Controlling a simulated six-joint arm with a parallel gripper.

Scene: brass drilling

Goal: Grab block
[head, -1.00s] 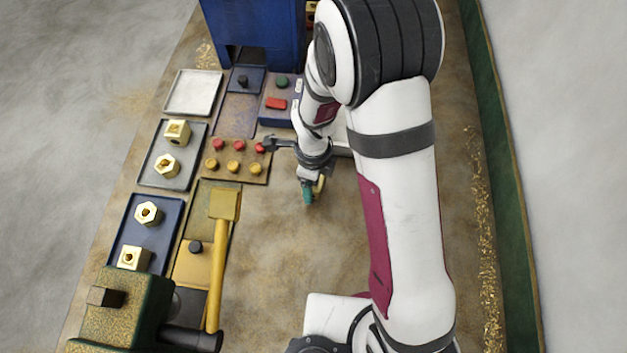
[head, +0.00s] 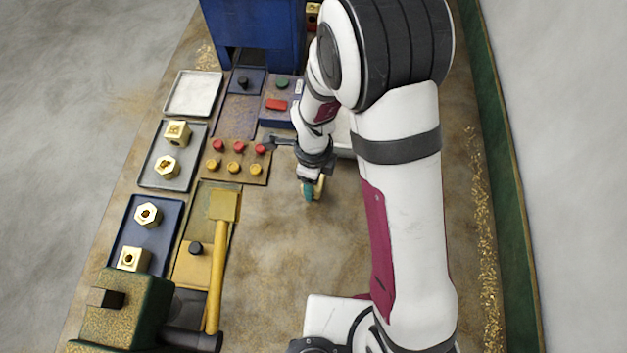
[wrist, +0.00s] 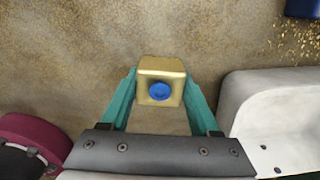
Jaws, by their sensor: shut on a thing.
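A small brass block (wrist: 160,72) with a blue-looking round hole in its face sits between the two teal fingers of my gripper (wrist: 160,90) in the wrist view. The fingers press on its left and right sides, so my gripper is shut on it. In the head view my gripper (head: 311,190) is small, right of the button panel, over the open brown table. Only a bit of the brass block (head: 320,186) shows there beside the teal finger. I cannot tell whether the block touches the table. Other brass blocks lie in trays at left.
A grey tray (head: 150,180) and a blue tray (head: 128,232) hold brass pieces; an empty white-floored tray (head: 193,93) lies behind them. A blue machine (head: 253,30) stands at the back.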

